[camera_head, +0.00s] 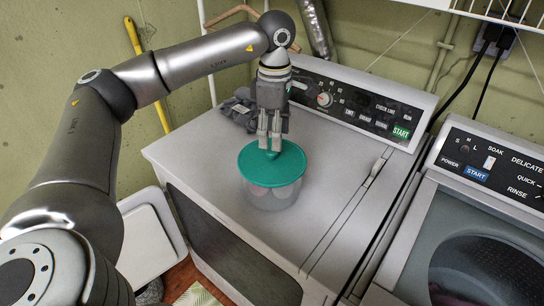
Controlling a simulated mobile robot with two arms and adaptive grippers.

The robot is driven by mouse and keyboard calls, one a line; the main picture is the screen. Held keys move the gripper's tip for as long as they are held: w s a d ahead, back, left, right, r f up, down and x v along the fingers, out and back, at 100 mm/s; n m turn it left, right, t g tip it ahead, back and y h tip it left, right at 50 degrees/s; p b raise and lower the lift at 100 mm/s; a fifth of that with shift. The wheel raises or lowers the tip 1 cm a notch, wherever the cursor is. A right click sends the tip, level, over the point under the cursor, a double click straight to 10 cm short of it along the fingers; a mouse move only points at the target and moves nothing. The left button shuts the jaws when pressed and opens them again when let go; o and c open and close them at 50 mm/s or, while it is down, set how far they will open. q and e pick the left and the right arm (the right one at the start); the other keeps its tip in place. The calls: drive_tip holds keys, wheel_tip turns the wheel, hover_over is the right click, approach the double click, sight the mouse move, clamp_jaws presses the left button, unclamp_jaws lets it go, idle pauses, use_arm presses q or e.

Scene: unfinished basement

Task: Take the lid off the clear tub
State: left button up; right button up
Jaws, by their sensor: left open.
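A clear tub (270,194) stands upright on top of the white dryer, and something greyish shows faintly through its wall. A round teal lid (272,172) sits on the tub's rim. The lid has a small raised teal knob near its back half. My left gripper (270,147) points straight down over that knob. It is open, with its fingertips at or just above the knob; contact is hard to tell from here. My right gripper is not in view.
The dryer top (205,150) is clear around the tub. A dark grey cloth (238,110) lies behind it, left of the control panel (350,105). A washer (480,220) stands at the right. A white panel (150,240) is at the lower left.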

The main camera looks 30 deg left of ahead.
sight(272, 156)
use_arm(q)
drive_tip(key=f, duration=0.1)
drive_tip(key=f+p, duration=0.2)
drive_tip(key=f, duration=0.1)
drive_tip(key=shift+s+a, duration=0.15)
drive_tip(key=shift+a, duration=0.1)
drive_tip(key=shift+f, duration=0.6)
drive_tip(key=c, duration=1.1)
drive_tip(key=shift+o, duration=0.2)
drive_tip(key=shift+r, duration=0.15)
